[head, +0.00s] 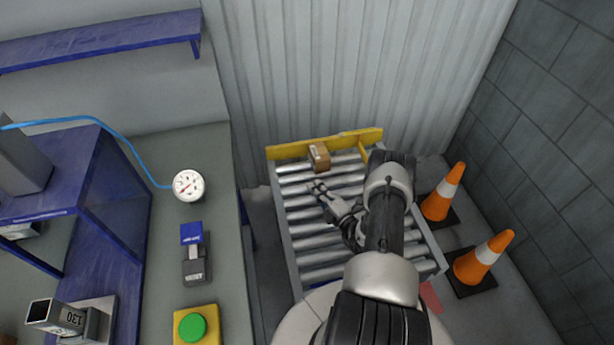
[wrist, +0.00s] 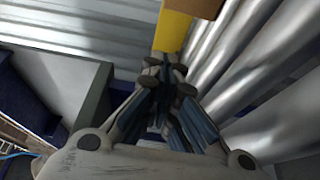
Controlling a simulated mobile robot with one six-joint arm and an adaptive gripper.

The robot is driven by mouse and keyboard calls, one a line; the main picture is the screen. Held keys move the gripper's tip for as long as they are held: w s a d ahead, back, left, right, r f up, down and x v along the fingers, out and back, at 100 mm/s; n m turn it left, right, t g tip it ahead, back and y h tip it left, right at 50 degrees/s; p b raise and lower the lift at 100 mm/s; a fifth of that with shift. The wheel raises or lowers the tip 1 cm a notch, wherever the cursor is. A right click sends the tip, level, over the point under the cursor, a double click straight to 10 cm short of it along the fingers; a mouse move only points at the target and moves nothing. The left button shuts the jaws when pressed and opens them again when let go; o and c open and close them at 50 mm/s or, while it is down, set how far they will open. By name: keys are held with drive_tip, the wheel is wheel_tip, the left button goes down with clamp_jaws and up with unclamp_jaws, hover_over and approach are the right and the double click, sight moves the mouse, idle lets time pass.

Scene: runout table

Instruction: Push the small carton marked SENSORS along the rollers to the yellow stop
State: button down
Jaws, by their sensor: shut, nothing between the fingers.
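A small brown carton (head: 319,158) sits on the rollers (head: 305,215) at their far end, close in front of the yellow stop (head: 288,150). I cannot tell if it touches the stop, and no marking on it is readable. My gripper (head: 317,188) is shut and empty, low over the rollers on the near side of the carton, with a gap between them. In the wrist view the shut fingers (wrist: 168,80) point toward a part of the yellow stop (wrist: 172,32), and the carton's brown edge (wrist: 195,7) shows at the top.
A yellow bracket (head: 364,149) stands at the stop's right end. Two orange cones (head: 442,192) (head: 482,258) stand right of the rollers. A bench (head: 215,270) with a gauge (head: 188,186) and a green button (head: 192,327) lies left. A corrugated wall (head: 350,70) is behind.

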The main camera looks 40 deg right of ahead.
drive_tip(key=shift+s+a, duration=0.25)
drive_tip(key=shift+s, duration=1.15)
drive_tip(key=c, duration=2.3)
unclamp_jaws()
